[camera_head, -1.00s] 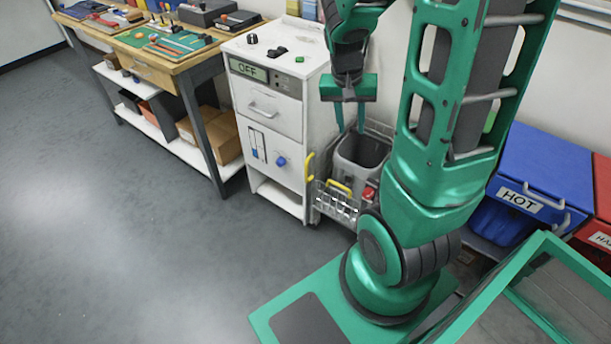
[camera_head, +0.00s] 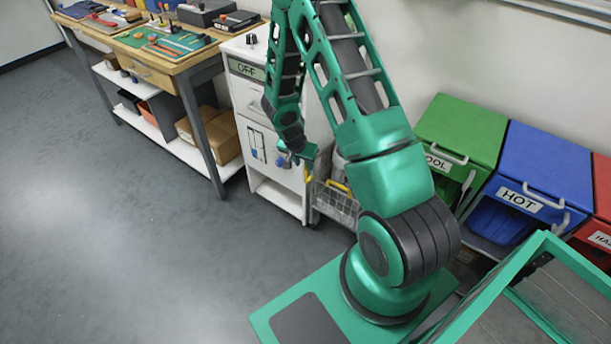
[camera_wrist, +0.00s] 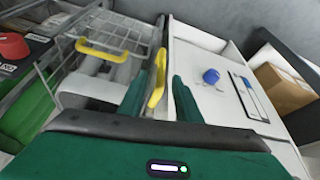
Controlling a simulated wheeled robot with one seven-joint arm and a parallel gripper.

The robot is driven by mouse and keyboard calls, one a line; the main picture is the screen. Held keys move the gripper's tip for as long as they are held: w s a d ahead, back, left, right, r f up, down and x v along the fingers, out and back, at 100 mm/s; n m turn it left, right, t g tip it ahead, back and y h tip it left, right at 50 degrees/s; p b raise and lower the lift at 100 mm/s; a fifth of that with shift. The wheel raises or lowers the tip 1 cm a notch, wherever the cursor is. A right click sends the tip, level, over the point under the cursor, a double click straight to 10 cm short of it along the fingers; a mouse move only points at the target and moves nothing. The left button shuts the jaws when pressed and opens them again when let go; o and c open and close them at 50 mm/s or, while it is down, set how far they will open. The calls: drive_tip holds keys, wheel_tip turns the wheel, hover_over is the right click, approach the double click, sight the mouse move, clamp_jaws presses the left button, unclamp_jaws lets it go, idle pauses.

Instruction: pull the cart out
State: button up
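The cart (camera_head: 337,205) is a grey wire-basket cart beside the white cabinet, partly hidden behind my arm. An upright yellow handle (camera_head: 308,174) is at its cabinet-side edge. My gripper (camera_head: 303,158) is at this handle, pointing down toward it. In the wrist view, the gripper (camera_wrist: 160,84) is open, with one green finger on each side of the yellow handle (camera_wrist: 157,74). Gaps show between the handle and the fingers. A second yellow bar (camera_wrist: 101,51) lies across the cart's wire basket (camera_wrist: 118,33).
The white cabinet (camera_head: 254,95) with a blue knob (camera_wrist: 211,76) stands close beside the handle. Green (camera_head: 462,130), blue (camera_head: 545,165) and red bins stand right along the wall. A workbench (camera_head: 150,68) is at left. The grey floor (camera_head: 140,240) in front is clear.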

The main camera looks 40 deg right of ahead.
drive_tip(key=x, duration=1.1)
drive_tip(key=shift+c, duration=0.3)
